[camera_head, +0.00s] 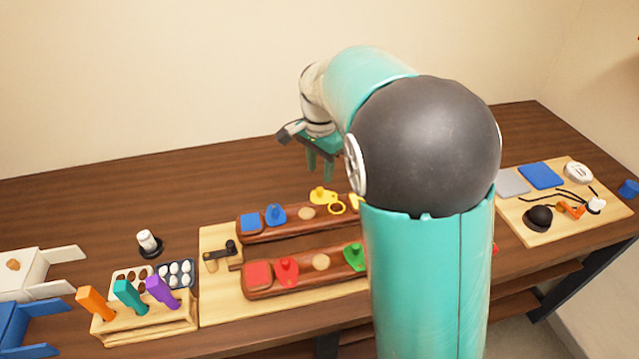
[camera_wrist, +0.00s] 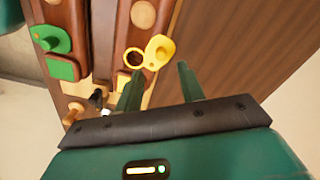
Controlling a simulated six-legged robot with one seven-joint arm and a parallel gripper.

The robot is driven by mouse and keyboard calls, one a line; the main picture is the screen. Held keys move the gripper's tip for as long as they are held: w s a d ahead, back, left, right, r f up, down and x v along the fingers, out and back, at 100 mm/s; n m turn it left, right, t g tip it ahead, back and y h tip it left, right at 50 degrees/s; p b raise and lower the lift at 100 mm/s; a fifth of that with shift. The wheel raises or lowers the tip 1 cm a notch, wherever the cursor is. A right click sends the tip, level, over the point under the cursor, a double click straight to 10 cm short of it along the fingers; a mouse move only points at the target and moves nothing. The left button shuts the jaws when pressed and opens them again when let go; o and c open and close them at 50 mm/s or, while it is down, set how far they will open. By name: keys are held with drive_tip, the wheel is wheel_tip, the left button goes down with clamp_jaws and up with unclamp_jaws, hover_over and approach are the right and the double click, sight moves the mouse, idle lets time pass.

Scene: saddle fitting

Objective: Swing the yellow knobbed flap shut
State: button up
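The yellow knobbed flap (camera_head: 322,195) lies flat on the far wooden rail, swung out to the side of a yellow ring (camera_head: 337,208) that frames an uncovered dark opening. In the wrist view the flap (camera_wrist: 159,50) and ring (camera_wrist: 133,58) sit just beyond my fingertips, the ring nearer the left finger. My gripper (camera_head: 320,170) is above and behind the rail in the head view, pointing down. Its two fingers (camera_wrist: 159,76) are apart with nothing between them. My arm hides the right part of the rails in the head view.
The far rail also carries a blue square (camera_head: 250,222) and blue knobbed flap (camera_head: 276,214). The near rail holds a red flap (camera_head: 287,269) and green flap (camera_head: 354,257). A tool block (camera_head: 146,324) stands at left. The table behind the far rail is clear.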

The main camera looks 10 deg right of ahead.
sight(320, 189)
wheel_tip(320, 189, down, 6)
drive_tip(key=shift+f, duration=0.15)
clamp_jaws()
